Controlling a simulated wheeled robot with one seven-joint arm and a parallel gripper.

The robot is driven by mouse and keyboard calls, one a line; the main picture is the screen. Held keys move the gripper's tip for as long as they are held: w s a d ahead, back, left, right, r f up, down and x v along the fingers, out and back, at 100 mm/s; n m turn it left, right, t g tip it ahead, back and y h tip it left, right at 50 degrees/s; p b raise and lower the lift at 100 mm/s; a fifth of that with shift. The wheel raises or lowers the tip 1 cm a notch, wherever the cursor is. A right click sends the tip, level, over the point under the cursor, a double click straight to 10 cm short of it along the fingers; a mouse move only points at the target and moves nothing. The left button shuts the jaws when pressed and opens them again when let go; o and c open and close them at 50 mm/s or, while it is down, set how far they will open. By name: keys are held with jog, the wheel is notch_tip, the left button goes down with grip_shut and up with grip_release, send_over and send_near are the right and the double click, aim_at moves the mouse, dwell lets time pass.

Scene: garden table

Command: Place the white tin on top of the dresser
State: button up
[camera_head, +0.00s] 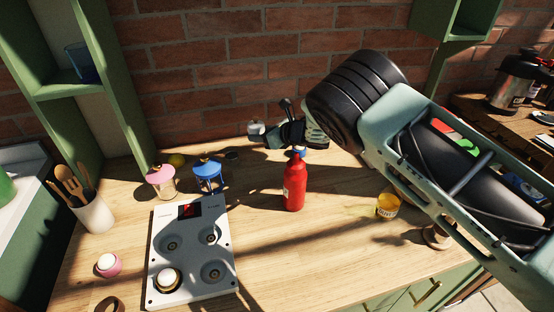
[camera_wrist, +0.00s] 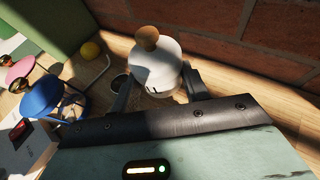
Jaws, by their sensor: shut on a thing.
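The white tin (camera_wrist: 158,68) is a rounded white pot with a wooden knob on its lid. In the wrist view it sits between the two fingers of my gripper (camera_wrist: 157,88), which is shut on it. In the head view the tin (camera_head: 256,128) shows small at the end of my gripper (camera_head: 264,132), in front of the brick wall and seemingly above the back of the wooden top. The wooden top (camera_head: 335,265) has green drawers (camera_head: 425,292) below it; I cannot tell whether this is the dresser. The tin's underside is hidden.
A red bottle (camera_head: 294,185), a blue-lidded jar (camera_head: 209,175), a pink-lidded jar (camera_head: 161,180), a white hob (camera_head: 192,250) and a yellow jar (camera_head: 388,206) stand on the wooden top. Green shelves (camera_head: 62,88) rise at left. The wood right of the hob is fairly clear.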

aim_at(262, 155)
jog(key=shift+f+p, duration=0.6)
jog(key=shift+f, duration=2.35)
jog(key=shift+f, duration=0.15)
jog(key=o, duration=1)
jog(key=shift+r, duration=0.25)
jog(key=shift+s+d, duration=0.2)
jog(key=shift+d, duration=0.05)
jog(key=b+v, duration=0.2)
jog(key=v, duration=0.9)
jog(key=shift+s+d, duration=0.15)
jog(key=shift+s, duration=0.05)
